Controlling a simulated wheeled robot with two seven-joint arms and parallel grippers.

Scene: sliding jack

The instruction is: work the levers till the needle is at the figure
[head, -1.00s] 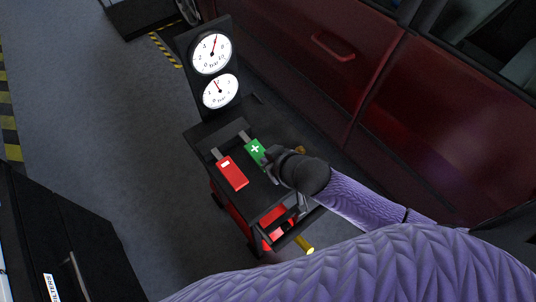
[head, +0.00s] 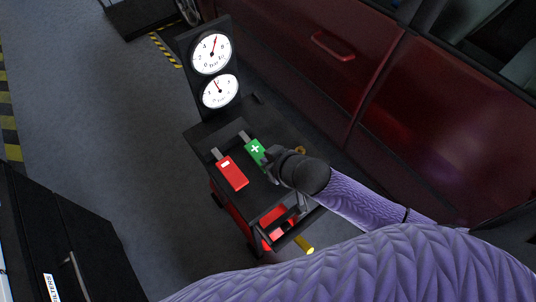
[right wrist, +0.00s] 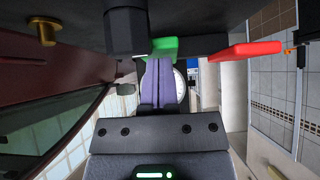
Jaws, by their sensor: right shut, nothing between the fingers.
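The jack's black panel carries two white dial gauges. The upper gauge (head: 211,53) has its needle pointing up and slightly right. The lower gauge (head: 220,91) has its needle pointing up and slightly left. A green lever with a plus (head: 256,148) and a red lever with a minus (head: 232,174) sit side by side below. My right gripper (head: 270,164) is at the near end of the green lever and hides part of it. In the right wrist view, its shut fingers (right wrist: 158,80) reach up to the green lever (right wrist: 163,47); the red lever (right wrist: 245,50) is to the right. My left gripper is out of view.
A dark red car (head: 350,95) stands close along the right. A black cabinet (head: 65,235) is at the lower left. Open grey floor (head: 95,110) lies to the left of the jack. My right arm covers the lower right of the head view.

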